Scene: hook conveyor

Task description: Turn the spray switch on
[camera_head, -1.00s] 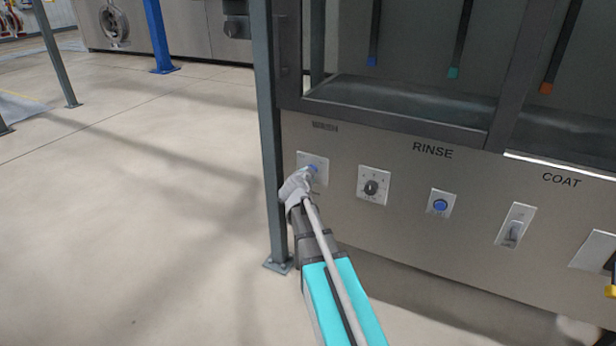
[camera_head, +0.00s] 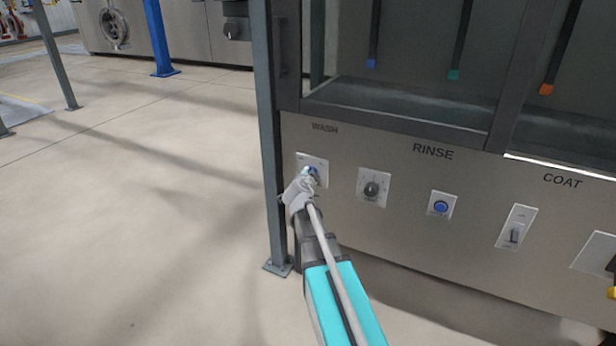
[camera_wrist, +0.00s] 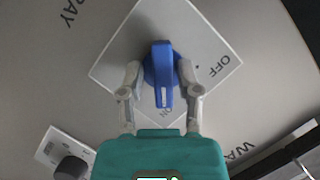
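The spray switch is a blue rotary knob (camera_wrist: 163,75) on a white square plate (camera_wrist: 120,72) marked OFF and ON. In the wrist view the plate looks tilted, and the white mark on the knob's handle is at its lower end, beside the partly covered ON label. In the head view the knob (camera_head: 313,173) shows just beyond my gripper (camera_head: 306,178), under the WASH label. In the wrist view the two fingers of my gripper (camera_wrist: 160,72) stand on either side of the knob, with gaps beside its handle. Contact at the fingertips is unclear.
A black dial (camera_head: 371,189), a blue button (camera_head: 440,204) and a rocker switch (camera_head: 515,234) sit to the right on the same panel. A grey upright post (camera_head: 270,150) stands close to the left of my gripper. The floor farther left is open.

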